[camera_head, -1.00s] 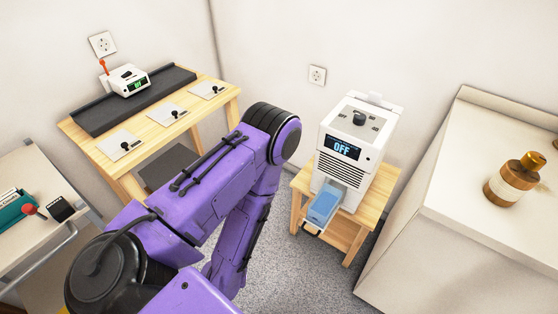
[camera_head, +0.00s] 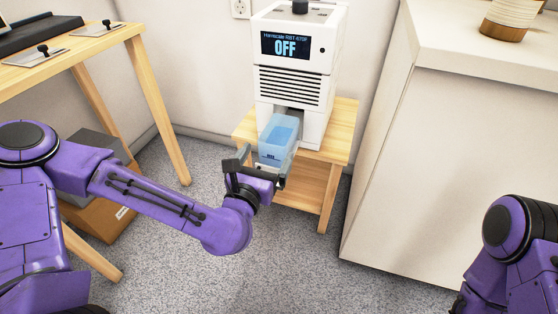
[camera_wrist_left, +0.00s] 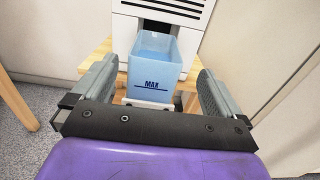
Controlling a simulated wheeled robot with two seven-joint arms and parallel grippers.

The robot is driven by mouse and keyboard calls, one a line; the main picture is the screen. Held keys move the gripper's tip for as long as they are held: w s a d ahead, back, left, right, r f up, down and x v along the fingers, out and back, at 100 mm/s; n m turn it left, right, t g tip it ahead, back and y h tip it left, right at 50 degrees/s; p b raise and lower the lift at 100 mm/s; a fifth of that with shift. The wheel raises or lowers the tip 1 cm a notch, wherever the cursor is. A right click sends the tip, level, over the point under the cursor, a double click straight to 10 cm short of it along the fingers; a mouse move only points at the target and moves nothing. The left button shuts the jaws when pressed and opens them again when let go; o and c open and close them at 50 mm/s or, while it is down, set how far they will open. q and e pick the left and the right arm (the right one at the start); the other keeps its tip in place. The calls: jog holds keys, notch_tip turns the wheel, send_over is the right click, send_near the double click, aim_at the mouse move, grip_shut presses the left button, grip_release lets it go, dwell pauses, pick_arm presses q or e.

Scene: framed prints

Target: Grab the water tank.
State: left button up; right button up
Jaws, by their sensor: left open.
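The water tank (camera_head: 277,140) is a light blue open-topped box that sticks out from the lower front of a white machine (camera_head: 294,87) whose display reads OFF. In the left wrist view the tank (camera_wrist_left: 154,75) shows a MAX line on its front. My left gripper (camera_head: 258,168) is open just in front of the tank. In the left wrist view its fingers (camera_wrist_left: 156,90) stand left and right of the tank, with gaps on both sides. My right arm shows at the lower right of the head view, but its gripper is out of frame.
The machine stands on a small wooden table (camera_head: 340,130). A white cabinet (camera_head: 400,160) stands close on the right. A wooden workbench (camera_head: 100,45) is on the left, with a brown box (camera_head: 105,215) under it. The grey floor (camera_head: 270,265) in front is clear.

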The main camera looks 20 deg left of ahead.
aim_at(272, 146)
pick_arm(q)
jog(key=shift+w+f+b, duration=0.4)
jog(key=shift+w+b, duration=0.35)
jog(key=shift+w, duration=0.1)
jog(key=w, duration=0.2)
jog(key=shift+w+r, duration=0.3)
jog(key=w+b, duration=0.1)
jog(key=w, duration=0.4)
jog(key=shift+w, duration=0.2)
jog(key=shift+a, duration=0.1)
jog(key=c, duration=1.7)
pick_arm(e)
notch_tip(272, 146, down, 4)
jog(key=shift+s+a+r, duration=0.1)
jog(key=shift+s+r, duration=0.05)
jog(key=shift+r, duration=0.05)
pick_arm(q)
jog(key=shift+r, duration=0.2)
jog(key=shift+c, duration=0.3)
pick_arm(e)
jog(key=shift+r, duration=0.1)
